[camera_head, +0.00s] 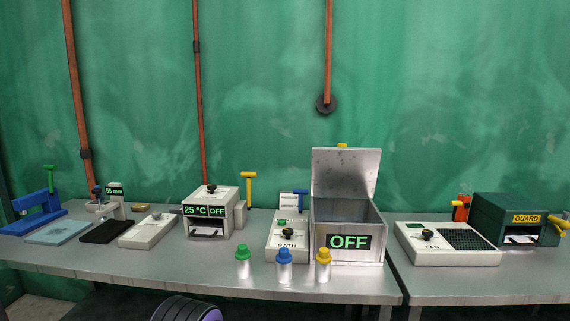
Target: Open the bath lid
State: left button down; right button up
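The bath (326,252) is an open-topped metal box with a display reading OFF on its front. It stands near the right end of the left table. Its lid (346,174) is raised and stands nearly upright at the back of the box, with a small yellow knob (342,146) at its top edge. The inside walls of the bath show, but its floor is hidden. A control panel (288,243) marked BATH, with a black knob and a green button, sits to its left. Neither of my grippers shows in this view.
A box reading 25 °C OFF (211,197) stands to the left. A FAN panel (447,257) and green GUARD box (500,207) occupy the right table (480,287).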

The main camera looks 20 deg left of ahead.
aim_at(336, 172)
jog(key=u, duration=0.35)
jog(key=k, duration=0.8)
jog(key=z, duration=0.6)
jog(key=i, duration=0.65)
jog(key=z, duration=0.65)
jog(key=i, duration=0.95)
jog(key=u, duration=0.45)
